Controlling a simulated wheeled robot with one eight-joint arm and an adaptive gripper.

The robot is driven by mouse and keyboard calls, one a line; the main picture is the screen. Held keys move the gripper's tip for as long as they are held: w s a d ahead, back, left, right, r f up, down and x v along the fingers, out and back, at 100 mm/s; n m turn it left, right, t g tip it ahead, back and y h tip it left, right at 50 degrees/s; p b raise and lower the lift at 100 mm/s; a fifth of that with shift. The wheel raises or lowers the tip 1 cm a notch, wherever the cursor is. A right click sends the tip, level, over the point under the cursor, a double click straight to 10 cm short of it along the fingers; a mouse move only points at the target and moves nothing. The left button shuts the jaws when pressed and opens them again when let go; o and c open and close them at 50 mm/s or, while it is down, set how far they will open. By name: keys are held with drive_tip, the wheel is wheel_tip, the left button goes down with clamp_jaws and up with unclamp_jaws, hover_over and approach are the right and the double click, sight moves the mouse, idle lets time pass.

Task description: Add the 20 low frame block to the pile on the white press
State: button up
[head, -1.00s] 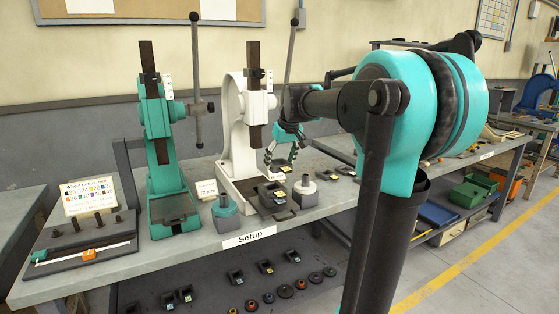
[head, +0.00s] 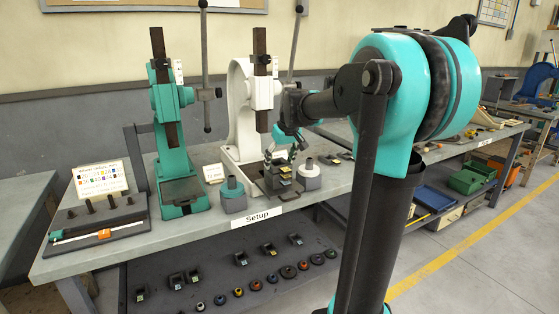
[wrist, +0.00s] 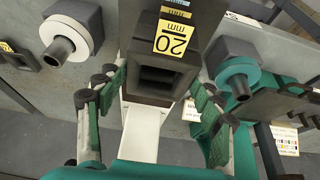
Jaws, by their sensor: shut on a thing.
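The white press (head: 238,105) stands on the bench, with a pile of dark frame blocks (head: 281,187) with coloured labels at its front. My gripper (head: 282,156) is over that pile. In the wrist view my gripper (wrist: 158,82) has its green-padded fingers on both sides of a dark hollow block with a yellow "20 mm" label, the 20 low frame block (wrist: 151,72), and is shut on it. In the head view the held block (head: 283,168) is at the top of the pile; I cannot tell whether it touches the block below.
A teal press (head: 168,105) stands to the left. More blocks and rings lie on the lower shelf (head: 220,270). A labelled board (head: 100,178) is at the far left.

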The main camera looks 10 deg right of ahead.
drive_tip(key=shift+f, duration=0.2)
drive_tip(key=o, duration=1.2)
drive_tip(key=shift+c, duration=0.2)
drive_tip(key=shift+r, duration=0.1)
wheel_tip(320, 180, up, 7)
drive_tip(key=s, duration=0.1)
drive_tip(key=s+d, duration=0.1)
drive_tip(key=s, duration=0.2)
drive_tip(key=shift+s+d, duration=0.3)
drive_tip(key=shift+s, duration=0.1)
